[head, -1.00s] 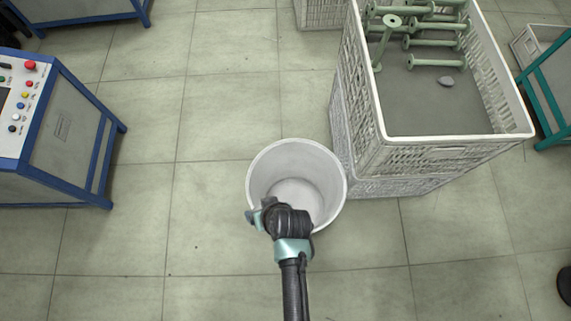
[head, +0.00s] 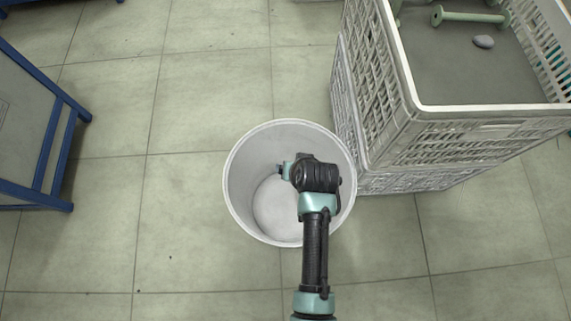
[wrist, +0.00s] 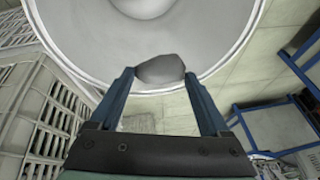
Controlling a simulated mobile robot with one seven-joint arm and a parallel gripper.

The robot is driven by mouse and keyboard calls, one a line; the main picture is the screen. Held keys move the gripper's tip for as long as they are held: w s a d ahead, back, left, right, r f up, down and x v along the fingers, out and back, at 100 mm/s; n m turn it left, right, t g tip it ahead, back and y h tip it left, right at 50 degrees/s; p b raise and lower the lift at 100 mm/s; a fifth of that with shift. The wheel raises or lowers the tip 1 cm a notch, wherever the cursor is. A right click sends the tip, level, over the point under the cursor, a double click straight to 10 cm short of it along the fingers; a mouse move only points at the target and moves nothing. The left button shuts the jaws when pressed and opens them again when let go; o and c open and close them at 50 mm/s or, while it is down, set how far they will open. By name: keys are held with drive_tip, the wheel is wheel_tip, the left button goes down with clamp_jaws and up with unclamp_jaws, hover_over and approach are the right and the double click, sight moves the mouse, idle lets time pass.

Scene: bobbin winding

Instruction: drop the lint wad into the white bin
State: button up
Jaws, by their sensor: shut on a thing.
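The lint wad (wrist: 160,69) is a small, rounded grey lump in the wrist view. My gripper (wrist: 158,76) is shut on it, with one blue finger touching each side. The white bin (head: 248,165) stands on the floor, round and open at the top. I see nothing lying on the visible part of the bin's floor.
A pale lattice crate stack (head: 440,112) stands close on the bin's right. Its top holds green bobbins (head: 468,18) and another grey lump (head: 484,41). The tiled floor between is clear.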

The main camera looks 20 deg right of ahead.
drive_tip(key=shift+w+d+f+m+b, duration=0.15)
drive_tip(key=shift+d+f+b, duration=0.3)
drive_tip(key=shift+f, duration=0.2)
drive_tip(key=shift+w+d+f+m+b, duration=0.15)
drive_tip(key=shift+d+f+b, duration=0.15)
drive_tip(key=shift+f+b, duration=0.3)
wheel_tip(320, 180, down, 6)
drive_tip(key=b, duration=0.6)
drive_tip(key=shift+s+r+b, duration=0.1)
drive_tip(key=shift+b, duration=0.25)
drive_tip(key=o, duration=1.1)
drive_tip(key=shift+o, duration=0.2)
drive_tip(key=p+v, duration=0.6)
drive_tip(key=v, duration=0.7)
drive_tip(key=shift+a, duration=0.2)
